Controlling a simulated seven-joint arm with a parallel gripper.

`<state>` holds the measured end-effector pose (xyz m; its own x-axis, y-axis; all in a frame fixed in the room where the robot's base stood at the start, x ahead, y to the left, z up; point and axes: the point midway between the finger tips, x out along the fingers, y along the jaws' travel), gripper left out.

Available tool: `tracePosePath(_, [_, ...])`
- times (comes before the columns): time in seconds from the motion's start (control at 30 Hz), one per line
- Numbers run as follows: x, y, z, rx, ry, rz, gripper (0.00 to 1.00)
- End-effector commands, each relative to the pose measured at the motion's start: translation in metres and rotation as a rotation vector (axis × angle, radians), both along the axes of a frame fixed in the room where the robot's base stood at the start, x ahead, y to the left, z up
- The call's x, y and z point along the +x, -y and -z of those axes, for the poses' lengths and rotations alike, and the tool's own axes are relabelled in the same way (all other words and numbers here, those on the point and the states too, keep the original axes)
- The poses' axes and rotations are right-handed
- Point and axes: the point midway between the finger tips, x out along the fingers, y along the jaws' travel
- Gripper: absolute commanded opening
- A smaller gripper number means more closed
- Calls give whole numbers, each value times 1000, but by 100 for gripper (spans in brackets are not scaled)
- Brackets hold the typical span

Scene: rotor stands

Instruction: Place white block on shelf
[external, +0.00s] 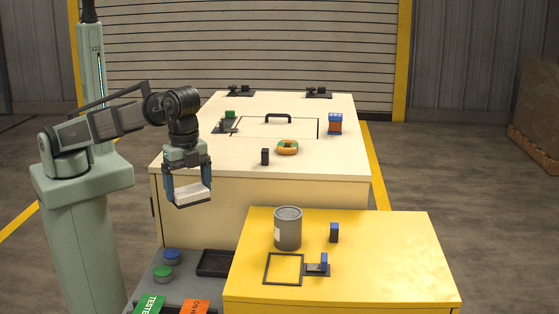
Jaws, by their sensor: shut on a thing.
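My gripper (188,190) hangs at the left, in front of the near left corner of the cream bench. Its two blue fingers are shut on the white block (191,197). The block is flat and wide, held roughly level and clear of any surface. Below it lies a low grey surface (147,293), which may be the shelf; I cannot tell for sure. It bears a blue round piece (172,256), a green round piece (162,272) and a dark shallow tray (214,263).
The yellow table (390,270) bears a grey can (288,228), a square black frame (284,269) and small blue-topped blocks. The cream bench (230,160) bears an orange-green ring (288,147), a black block (265,157) and a black handle (278,118). Green and orange labels (149,305) lie at the bottom.

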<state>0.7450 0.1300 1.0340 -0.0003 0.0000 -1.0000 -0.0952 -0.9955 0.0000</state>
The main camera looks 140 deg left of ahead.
Motion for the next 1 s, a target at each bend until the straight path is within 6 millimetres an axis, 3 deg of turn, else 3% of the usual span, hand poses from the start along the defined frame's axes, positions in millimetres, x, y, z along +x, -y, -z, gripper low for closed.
tracePosePath(0.1, [-17, 33, 14, 0, 0, 50, 57])
tracePosePath(0.2, [-30, 50, 35, 0, -2, 84, 57])
tracePosePath(0.33, [-39, 50, 62, -1, -3, 112, 57])
tracePosePath(0.67, [-53, 7, 139, -1, -3, 208, 57])
tracePosePath(0.9, [-57, -36, 198, -2, -2, 397, 57])
tracePosePath(1.0, [-55, -47, 213, -1, -1, 497, 57])
